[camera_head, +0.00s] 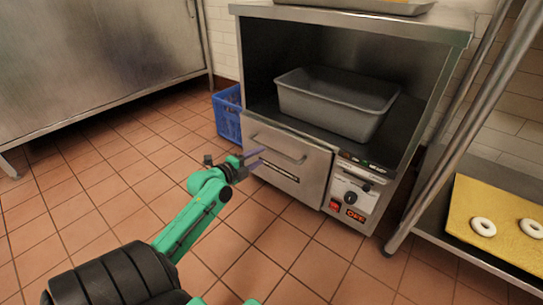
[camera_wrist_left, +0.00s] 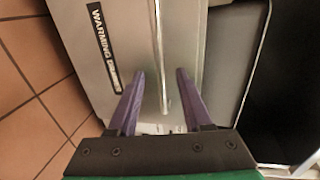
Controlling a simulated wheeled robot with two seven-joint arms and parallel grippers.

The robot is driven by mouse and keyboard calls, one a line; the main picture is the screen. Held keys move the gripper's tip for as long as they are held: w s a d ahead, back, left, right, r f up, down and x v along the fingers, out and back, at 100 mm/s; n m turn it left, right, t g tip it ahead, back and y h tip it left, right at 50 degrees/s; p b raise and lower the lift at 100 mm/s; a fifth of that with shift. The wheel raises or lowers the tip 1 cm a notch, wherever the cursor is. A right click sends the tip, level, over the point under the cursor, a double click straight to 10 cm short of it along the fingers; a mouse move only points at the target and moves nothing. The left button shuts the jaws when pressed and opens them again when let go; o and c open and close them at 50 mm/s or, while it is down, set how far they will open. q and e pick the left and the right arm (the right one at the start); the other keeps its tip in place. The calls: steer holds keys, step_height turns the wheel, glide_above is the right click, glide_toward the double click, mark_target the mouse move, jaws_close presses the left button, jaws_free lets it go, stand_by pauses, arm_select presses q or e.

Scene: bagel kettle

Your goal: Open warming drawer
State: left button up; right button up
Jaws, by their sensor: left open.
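The warming drawer (camera_head: 285,170) has a steel front with a bar handle (camera_head: 279,152) across it. It sits low in the steel cabinet, and its front looks shut. In the left wrist view the drawer front (camera_wrist_left: 112,75) carries the label "WARMING DRAWER". My left gripper (camera_head: 252,158) is open, with purple fingers, at the left part of the drawer front. In the left wrist view the handle (camera_wrist_left: 158,55) runs up from between the open fingers (camera_wrist_left: 162,88). I cannot tell whether they touch it. My right gripper is not in view.
A grey bin (camera_head: 335,103) stands on the shelf above. A blue crate (camera_head: 228,112) is on the floor at left. A yellow tray (camera_head: 490,245) with bagels is at right. Tiled floor (camera_head: 290,255) in front is clear.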

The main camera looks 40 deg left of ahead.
mark_target(270, 151)
arm_select(q)
steer(key=b+x, duration=0.2)
steer(key=x, duration=0.4)
steer(key=shift+w+f+b, duration=0.25)
steer(key=shift+w+b, duration=0.05)
steer(key=shift+w, duration=0.4)
steer(key=shift+r, duration=0.1)
jaws_close()
stand_by(0.5)
